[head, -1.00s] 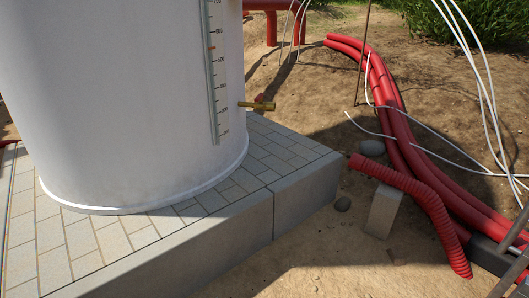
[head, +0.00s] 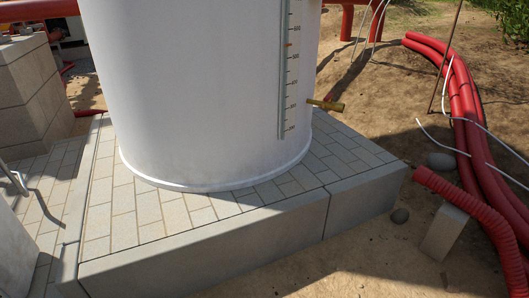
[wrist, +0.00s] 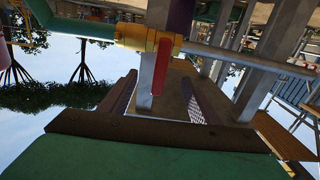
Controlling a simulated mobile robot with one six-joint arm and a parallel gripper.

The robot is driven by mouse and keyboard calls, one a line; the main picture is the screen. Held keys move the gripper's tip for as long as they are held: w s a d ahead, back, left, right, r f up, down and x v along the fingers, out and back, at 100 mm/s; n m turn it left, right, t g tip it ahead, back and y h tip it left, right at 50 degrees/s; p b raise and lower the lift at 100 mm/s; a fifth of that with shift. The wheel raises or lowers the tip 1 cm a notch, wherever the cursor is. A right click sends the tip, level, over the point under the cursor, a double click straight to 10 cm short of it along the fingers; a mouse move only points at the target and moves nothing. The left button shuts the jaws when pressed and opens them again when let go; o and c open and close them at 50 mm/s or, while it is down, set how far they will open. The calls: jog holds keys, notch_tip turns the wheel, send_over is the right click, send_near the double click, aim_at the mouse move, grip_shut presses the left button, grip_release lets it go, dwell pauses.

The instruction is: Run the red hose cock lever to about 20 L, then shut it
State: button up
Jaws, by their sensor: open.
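In the wrist view, a brass valve (wrist: 150,38) sits on a pipe with a red lever (wrist: 162,62) pointing down in the picture. My gripper (wrist: 160,80) is open, its two dark fingers apart on either side of the red lever in the picture. I cannot tell whether the lever lies between the fingers or beyond them. In the head view, a white tank (head: 200,90) carries a vertical scale (head: 286,70) with a small orange mark (head: 288,45); its numbers are too small to read surely. A brass cock (head: 327,104) with a reddish part projects near the tank's lower right. My gripper is outside the head view.
Red corrugated hose (head: 462,205), red pipes (head: 465,110), stones and a grey block (head: 445,232) lie on bare soil to the right. A block wall (head: 35,95) stands at left. A grey pipe (wrist: 245,60) crosses the wrist view.

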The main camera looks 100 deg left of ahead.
jog(key=b+v, duration=0.1)
jog(key=v, duration=0.6)
jog(key=shift+b, duration=0.4)
dwell(0.6)
jog(key=p+v, duration=0.4)
jog(key=v, duration=1)
jog(key=shift+p, duration=0.35)
jog(key=shift+r, duration=0.1)
